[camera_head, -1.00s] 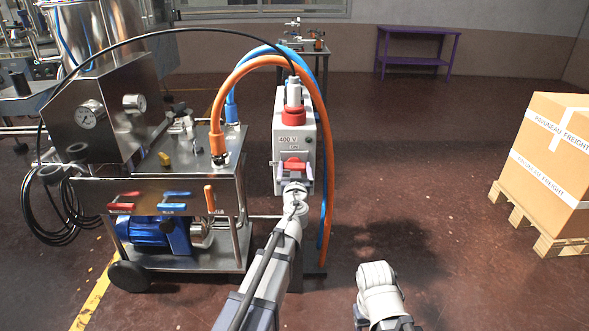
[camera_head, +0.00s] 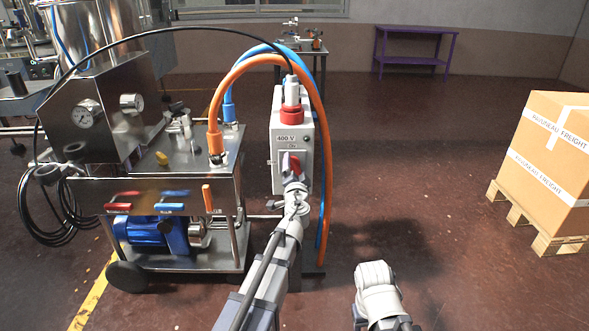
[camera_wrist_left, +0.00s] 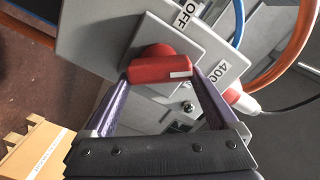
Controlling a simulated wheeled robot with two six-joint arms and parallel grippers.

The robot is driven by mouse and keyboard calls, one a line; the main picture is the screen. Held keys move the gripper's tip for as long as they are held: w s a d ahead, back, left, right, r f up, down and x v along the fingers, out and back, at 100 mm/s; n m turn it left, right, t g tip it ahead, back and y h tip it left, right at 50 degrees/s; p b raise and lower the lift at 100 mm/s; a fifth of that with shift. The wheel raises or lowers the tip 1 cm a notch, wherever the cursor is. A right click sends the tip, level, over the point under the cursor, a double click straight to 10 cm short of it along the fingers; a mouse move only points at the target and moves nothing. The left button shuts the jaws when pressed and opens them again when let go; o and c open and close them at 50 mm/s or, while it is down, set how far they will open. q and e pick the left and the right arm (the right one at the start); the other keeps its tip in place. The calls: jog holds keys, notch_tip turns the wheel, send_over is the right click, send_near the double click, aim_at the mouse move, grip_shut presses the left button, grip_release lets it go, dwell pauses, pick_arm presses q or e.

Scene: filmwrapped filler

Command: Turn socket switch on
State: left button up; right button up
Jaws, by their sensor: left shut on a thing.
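The grey socket box (camera_head: 279,122) stands upright on a post in the middle of the head view, marked 400 V. Its red rotary switch handle (camera_head: 295,165) is on the front and now points roughly upright. My left gripper (camera_head: 293,178) is at the box front, shut on this handle. In the left wrist view, the red handle (camera_wrist_left: 160,69) sits between the two purple fingers, with a white mark at one end. An OFF label (camera_wrist_left: 184,13) is on the plate there. My right gripper does not show; only part of that arm is at the bottom.
A red and white plug (camera_head: 291,106) with a black cable sits atop the box. Orange (camera_head: 322,170) and blue hoses arch behind it. A steel pump cart (camera_head: 150,190) stands close on the left. A carton (camera_head: 550,150) on a pallet is at the right. The floor between is clear.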

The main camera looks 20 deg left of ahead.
pick_arm(q)
jog(key=m, duration=0.3)
jog(key=shift+d+f+m, duration=0.1)
jog(key=shift+f+m, duration=0.05)
jog(key=shift+m, duration=0.15)
jog(key=shift+f+m, duration=0.15)
jog(key=shift+m, duration=1.55)
jog(key=o, duration=1)
jog(key=shift+s, duration=0.15)
jog(key=v, duration=0.7)
jog(key=shift+s+d+b, duration=0.2)
jog(key=shift+s+b, duration=0.05)
jog(key=shift+b, duration=0.05)
